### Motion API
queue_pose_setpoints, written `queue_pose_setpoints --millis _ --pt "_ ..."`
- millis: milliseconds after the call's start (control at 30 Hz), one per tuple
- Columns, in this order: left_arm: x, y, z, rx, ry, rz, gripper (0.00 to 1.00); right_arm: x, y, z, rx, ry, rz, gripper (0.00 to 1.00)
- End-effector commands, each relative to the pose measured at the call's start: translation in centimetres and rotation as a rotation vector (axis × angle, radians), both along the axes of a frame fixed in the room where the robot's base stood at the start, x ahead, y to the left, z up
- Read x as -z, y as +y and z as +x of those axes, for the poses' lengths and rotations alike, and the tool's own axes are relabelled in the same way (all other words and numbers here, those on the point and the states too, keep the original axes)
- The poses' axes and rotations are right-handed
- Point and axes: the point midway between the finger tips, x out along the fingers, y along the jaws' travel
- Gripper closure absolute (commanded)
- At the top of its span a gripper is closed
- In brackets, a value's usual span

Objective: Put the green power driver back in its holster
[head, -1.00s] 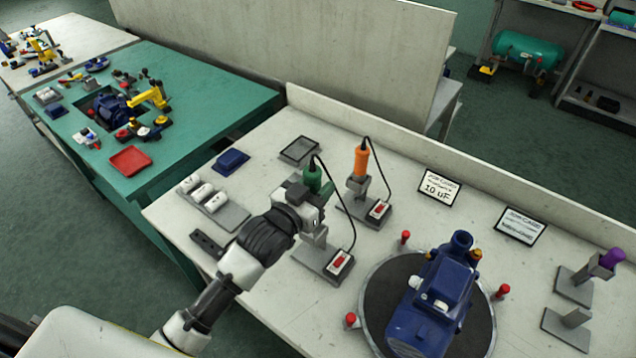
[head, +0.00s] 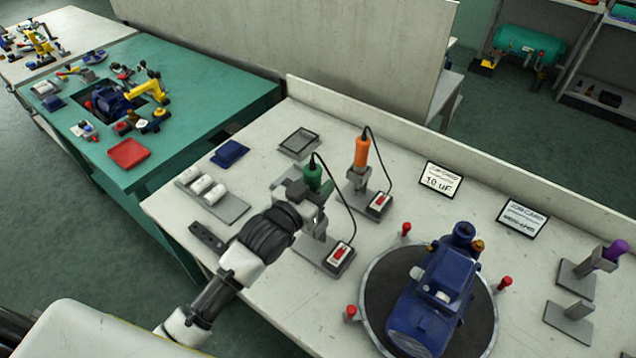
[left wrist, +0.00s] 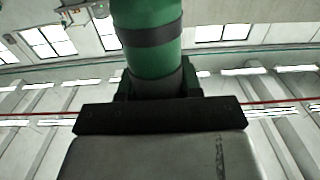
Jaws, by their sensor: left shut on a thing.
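The green power driver (head: 312,174) stands upright in my left gripper (head: 308,204), its cable running from the top to a switch box (head: 339,254). In the left wrist view the driver's green body with a dark band (left wrist: 150,45) rises from between the dark jaws. My left gripper is shut on it. The grey holster stand (head: 312,252) is directly below the gripper. The gripper hides the driver's lower end and the top of the stand, so I cannot tell whether the driver is seated in it. My right gripper is not in view.
An orange driver (head: 361,152) stands in its own holster just behind. A blue pump (head: 435,300) sits on a round turntable (head: 375,287) with red knobs to the right. A tray with white cylinders (head: 232,209) lies to the left. A purple-handled tool (head: 614,250) stands far right.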

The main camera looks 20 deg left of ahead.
Motion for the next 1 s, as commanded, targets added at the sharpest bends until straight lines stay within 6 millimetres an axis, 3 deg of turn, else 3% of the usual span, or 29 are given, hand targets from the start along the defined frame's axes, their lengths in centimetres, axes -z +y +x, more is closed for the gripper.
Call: queue_pose_setpoints --millis 1000 --pt "3.1 0.0 0.0 0.0 -0.002 -0.001 0.92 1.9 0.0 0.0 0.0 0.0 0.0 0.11"
